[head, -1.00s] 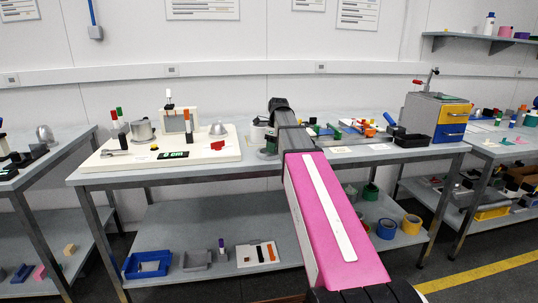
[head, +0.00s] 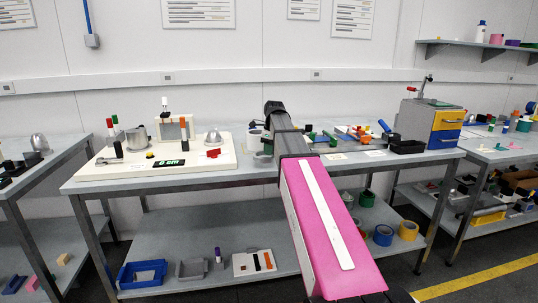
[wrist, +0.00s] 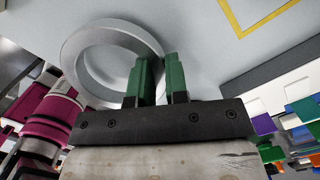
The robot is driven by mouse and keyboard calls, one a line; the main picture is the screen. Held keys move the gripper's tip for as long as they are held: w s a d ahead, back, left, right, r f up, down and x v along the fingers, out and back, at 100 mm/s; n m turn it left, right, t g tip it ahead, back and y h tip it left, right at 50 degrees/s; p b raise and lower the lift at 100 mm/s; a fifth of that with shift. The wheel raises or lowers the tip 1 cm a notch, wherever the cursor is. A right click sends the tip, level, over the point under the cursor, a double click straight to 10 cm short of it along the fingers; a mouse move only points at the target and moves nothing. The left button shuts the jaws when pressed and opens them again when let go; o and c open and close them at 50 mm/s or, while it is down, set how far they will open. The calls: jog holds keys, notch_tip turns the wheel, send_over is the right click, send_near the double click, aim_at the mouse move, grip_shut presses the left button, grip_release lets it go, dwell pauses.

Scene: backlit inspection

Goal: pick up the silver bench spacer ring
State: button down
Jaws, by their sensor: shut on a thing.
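The silver bench spacer ring (wrist: 82,50) shows in the wrist view as a thick grey ring at the upper left. My gripper (wrist: 158,66) has two green fingers. They are shut on the ring's right side, with one finger inside the opening and the other outside. The ring's lower edge is partly hidden behind the gripper body. I cannot tell whether it touches the grey surface behind it. In the head view my pink arm reaches over the bench (head: 350,172) and hides the gripper; I cannot make out the ring there.
A white board (head: 100,172) with a silver pot (head: 137,138) and a dome (head: 213,136) stands left of my arm. A lower shelf holds trays and tape rolls.

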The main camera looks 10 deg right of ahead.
jog(key=r, duration=0.2)
jog(key=a+r, duration=0.1)
jog(key=shift+s, duration=0.35)
jog(key=s+a+r, duration=0.4)
jog(key=a+r, duration=0.2)
jog(key=a, duration=0.3)
jog(key=shift+s+a, duration=0.15)
jog(key=shift+s, duration=0.25)
jog(key=c, duration=1.7)
grip_release()
grip_shut()
